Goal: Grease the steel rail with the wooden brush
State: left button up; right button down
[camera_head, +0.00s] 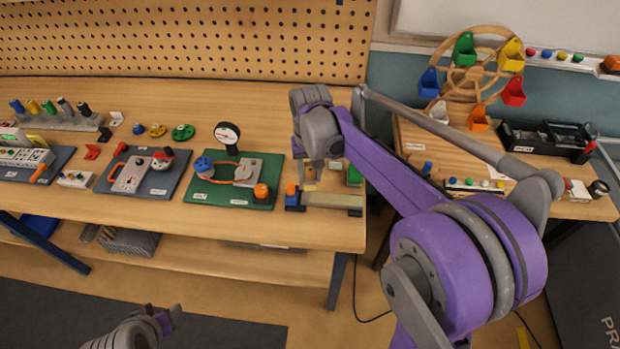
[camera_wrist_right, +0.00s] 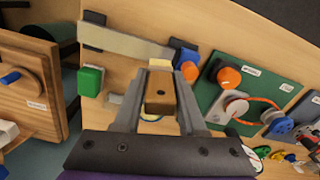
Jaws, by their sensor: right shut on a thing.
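The steel rail (camera_head: 333,200) lies near the front right edge of the workbench; in the right wrist view it is a pale bar (camera_wrist_right: 135,45). A blue block with an orange knob (camera_head: 292,197) sits at its left end. My right gripper (camera_head: 311,178) is just behind the rail. It is shut on the wooden brush, whose brown handle (camera_wrist_right: 160,92) shows between the fingers in the wrist view. The bristles are mostly hidden, and I cannot tell whether they touch anything. My left gripper (camera_head: 165,320) is low at the front, away from the bench; its jaw opening is unclear.
A green block (camera_head: 354,176) stands behind the rail's right end. A green board (camera_head: 237,183) with a gauge and pulleys lies to the left. A side table with a toy Ferris wheel (camera_head: 474,75) is at the right. Open floor lies in front.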

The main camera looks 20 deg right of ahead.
aim_at(309, 163)
jog(key=r, duration=0.1)
jog(key=r+p, duration=0.1)
jog(key=shift+w+a+r, duration=0.15)
jog(key=shift+w+r, duration=0.05)
jog(key=shift+r, duration=0.2)
pick_arm(q)
jog(key=shift+w+a+r+p, duration=0.1)
jog(key=shift+w+r+p, duration=0.05)
jog(key=shift+r, duration=0.55)
jog(key=shift+w+a+r+p, duration=0.1)
jog(key=shift+w+r+p, duration=0.05)
jog(key=shift+r, duration=0.55)
pick_arm(e)
jog(key=shift+s+r, duration=0.1)
jog(key=shift+r, duration=0.65)
